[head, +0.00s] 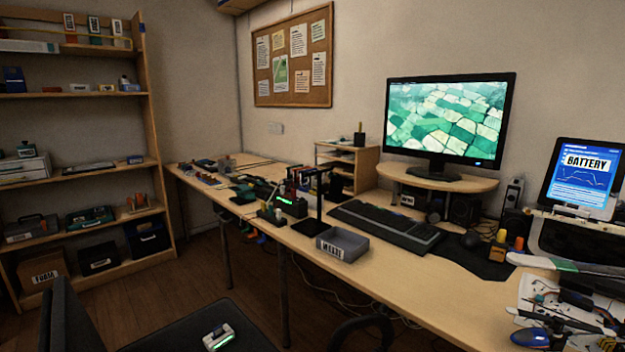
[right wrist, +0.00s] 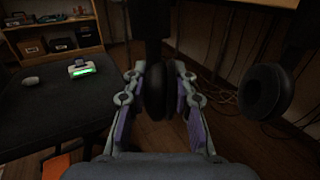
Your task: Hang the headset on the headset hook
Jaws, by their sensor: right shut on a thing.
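The black headset shows in the right wrist view, with one ear cup (right wrist: 155,92) between my right gripper's fingers (right wrist: 157,85) and the other ear cup (right wrist: 265,92) hanging free to the right. My right gripper is shut on the near ear cup. In the head view, a dark curved band (head: 362,322) at the bottom edge appears to be the headset's headband, in front of the desk. A black stand (head: 319,200) with a flat base and a top arm stands near the desk's front edge; I cannot tell surely if it is the headset hook. My left gripper is out of view.
A grey bin (head: 342,245) stands beside the stand on the desk's front edge. The keyboard (head: 385,227) and monitor (head: 448,120) are behind. The chair seat (head: 185,325) holds a small green-lit device (head: 218,338). Cables hang below the desk.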

